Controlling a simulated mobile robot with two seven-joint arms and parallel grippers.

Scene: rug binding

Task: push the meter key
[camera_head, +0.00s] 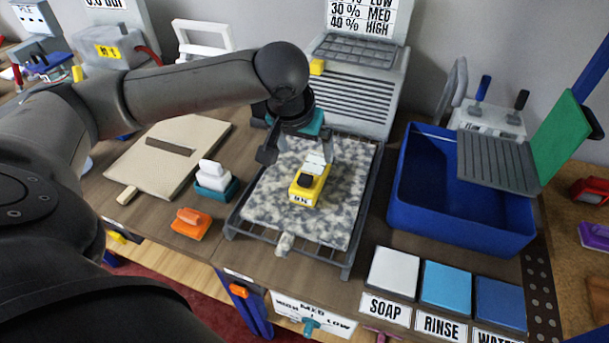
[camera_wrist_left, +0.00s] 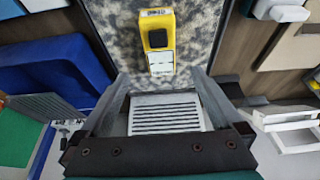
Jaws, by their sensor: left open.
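The yellow meter (camera_head: 309,186) lies on a mottled grey rug piece in a dark tray. It has a black key (camera_head: 306,182), a pale part at its far end and a small display on its near side. The meter also shows at the top of the left wrist view (camera_wrist_left: 157,45), with its black key (camera_wrist_left: 157,38). My left gripper (camera_head: 297,158) is over the far part of the rug, just beyond the meter. In the left wrist view its two fingers (camera_wrist_left: 157,98) are apart with nothing between them. My right gripper is not in view.
The rug piece (camera_head: 275,208) lies in the dark rack tray (camera_head: 345,262). A blue bin (camera_head: 460,235) stands to the right, with soap, rinse and water pads in front. An orange clip (camera_head: 191,223) and a white-and-teal block (camera_head: 214,182) sit left. A grey vented machine (camera_head: 355,95) stands behind.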

